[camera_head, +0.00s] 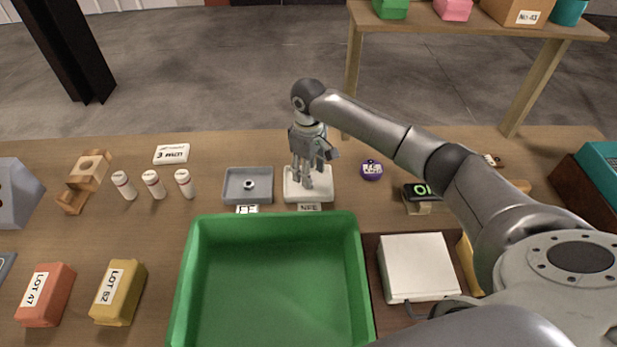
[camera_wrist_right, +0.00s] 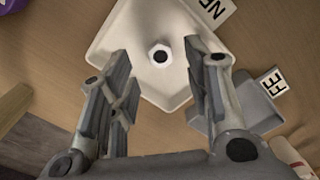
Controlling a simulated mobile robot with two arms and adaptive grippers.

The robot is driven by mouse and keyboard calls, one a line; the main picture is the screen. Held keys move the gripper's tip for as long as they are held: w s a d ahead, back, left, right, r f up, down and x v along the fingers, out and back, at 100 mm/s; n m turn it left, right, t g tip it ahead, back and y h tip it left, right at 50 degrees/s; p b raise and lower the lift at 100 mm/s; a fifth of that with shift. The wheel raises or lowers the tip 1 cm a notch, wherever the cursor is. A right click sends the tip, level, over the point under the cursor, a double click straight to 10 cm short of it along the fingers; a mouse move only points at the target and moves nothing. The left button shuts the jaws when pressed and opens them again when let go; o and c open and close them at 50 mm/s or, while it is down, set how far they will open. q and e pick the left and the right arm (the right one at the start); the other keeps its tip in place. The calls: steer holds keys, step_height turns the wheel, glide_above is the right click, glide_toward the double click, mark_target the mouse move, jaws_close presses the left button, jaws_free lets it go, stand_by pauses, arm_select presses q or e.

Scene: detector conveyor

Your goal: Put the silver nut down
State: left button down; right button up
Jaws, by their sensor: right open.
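My right gripper (camera_head: 308,180) is open above the white tray (camera_head: 322,190) labelled "NFE". In the right wrist view the silver nut (camera_wrist_right: 160,55), a bright hexagon with a dark hole, shows against the floor of the white tray (camera_wrist_right: 124,36), between the two spread fingers and clear of both. In the head view the gripper hides this nut. Another nut (camera_head: 249,184) lies in the grey tray (camera_head: 232,192) labelled "FE", just to the left. The grey tray also shows in the right wrist view (camera_wrist_right: 258,112). My left gripper is out of view.
A large empty green bin (camera_head: 275,275) stands in front of the trays. Three white bottles (camera_head: 153,184) stand left of the grey tray. A purple round object (camera_head: 371,169) is close on the right. A white box (camera_head: 418,268) sits right of the bin.

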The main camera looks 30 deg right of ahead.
step_height(320, 180, up, 9)
steer(key=shift+f+b, duration=0.15)
steer(key=shift+b, duration=0.3)
steer(key=shift+s+f, duration=0.1)
steer(key=shift+f, duration=0.05)
